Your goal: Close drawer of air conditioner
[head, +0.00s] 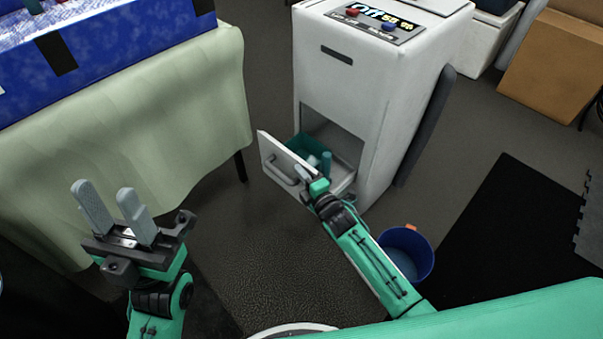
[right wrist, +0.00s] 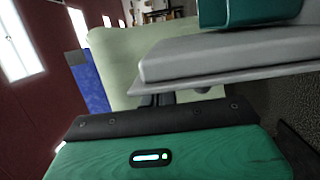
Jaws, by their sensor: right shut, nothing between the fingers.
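The white air conditioner (head: 345,85) stands in the middle of the head view, with a control panel on top. Its drawer (head: 281,166) is pulled out at the bottom; the drawer front has a handle (head: 284,179). A teal container (head: 308,147) sits inside. My right gripper (head: 306,173) is shut and empty, close to the drawer front on its outer side; I cannot tell if it touches. The right wrist view shows the drawer (right wrist: 200,60) and the teal container (right wrist: 240,12) close by. My left gripper (head: 106,193) is open and empty, away from the drawer.
A table with a pale green cloth (head: 130,120) stands at the left with a blue box (head: 110,45) on it. A blue bucket (head: 407,252) stands beside my right arm. The floor before the drawer is clear.

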